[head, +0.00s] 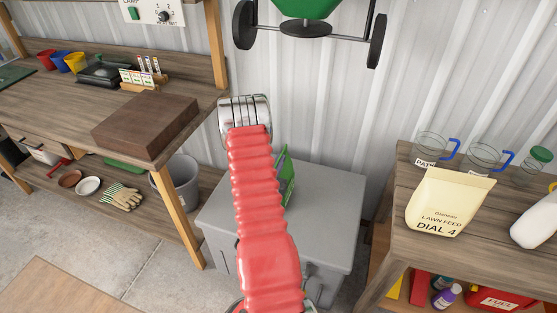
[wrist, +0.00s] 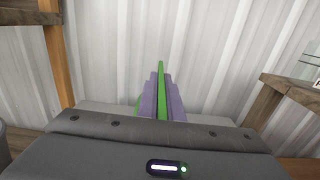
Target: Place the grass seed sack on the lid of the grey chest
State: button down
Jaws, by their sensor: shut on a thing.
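The grass seed sack is the green thing (head: 288,180) partly hidden behind my red arm in the head view, over the lid of the grey chest (head: 335,203). In the wrist view the sack (wrist: 162,88) shows as a thin green strip, upright and edge-on. My gripper (wrist: 163,98) has its purple fingers shut on it, one on each side. My arm hides the gripper in the head view. The lid is flat, and its visible part is bare. I cannot tell whether the sack's bottom touches the lid.
A wooden workbench (head: 60,115) with a brown block (head: 145,123) stands left of the chest. A wooden shelf (head: 405,262) with a lawn feed bag (head: 448,200) and jugs stands at right. A green spreader (head: 307,8) hangs on the corrugated wall behind.

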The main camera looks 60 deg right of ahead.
jog(key=shift+r, duration=0.1)
jog(key=c, duration=2.4)
grip_release()
jog(key=shift+f, duration=0.2)
jog(key=o, duration=0.5)
jog(key=shift+r, duration=0.15)
jog(key=a, duration=0.4)
jog(key=s+a, duration=0.1)
jog(key=a, duration=0.3)
jog(key=s+a, duration=0.1)
jog(key=a, duration=0.3)
jog(key=shift+w+d, duration=0.1)
